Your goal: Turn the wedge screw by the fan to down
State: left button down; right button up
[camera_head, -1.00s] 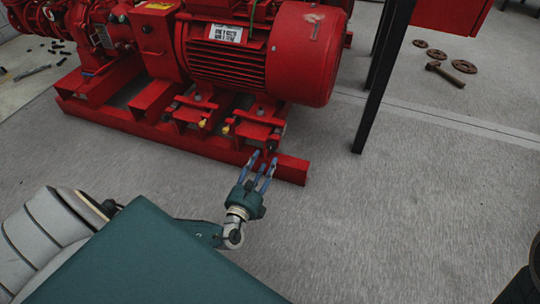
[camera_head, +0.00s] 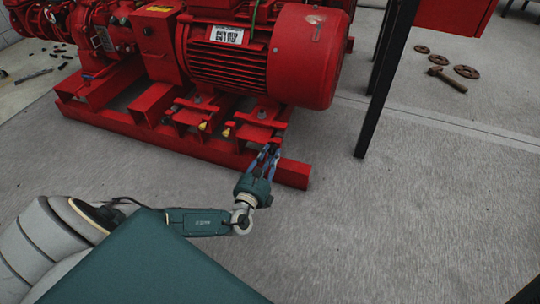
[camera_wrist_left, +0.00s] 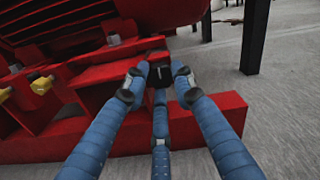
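The red pump motor (camera_head: 270,55) stands on a red base frame (camera_head: 293,174); its rounded right end looks like the fan cover. Small screws with yellow tips (camera_head: 202,126) show below the motor, and also at the left of the wrist view (camera_wrist_left: 42,84). My left gripper (camera_head: 270,148) is at the frame's right end, below the fan end. In the left wrist view its blue fingers (camera_wrist_left: 160,72) are apart, with a red part of the frame (camera_wrist_left: 158,54) between or just behind their tips. The wedge screw there is mostly hidden; contact is unclear. My right gripper is out of view.
A black post (camera_head: 385,85) stands right of the motor. A hammer (camera_head: 447,79) and several round flanges (camera_head: 466,72) lie on the floor at upper right. The concrete floor (camera_head: 400,210) to the right is clear.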

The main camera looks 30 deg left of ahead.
pick_arm(q)
jog(key=shift+n+b, duration=0.3)
jog(key=shift+n, duration=0.2)
jog(key=c, duration=1.5)
grip_release()
jog(key=shift+r, duration=0.1)
jog(key=shift+o, duration=0.2)
jog(key=shift+s, duration=0.35)
jog(key=v, duration=1.1)
jog(key=shift+d, duration=0.2)
jog(key=shift+s, duration=0.15)
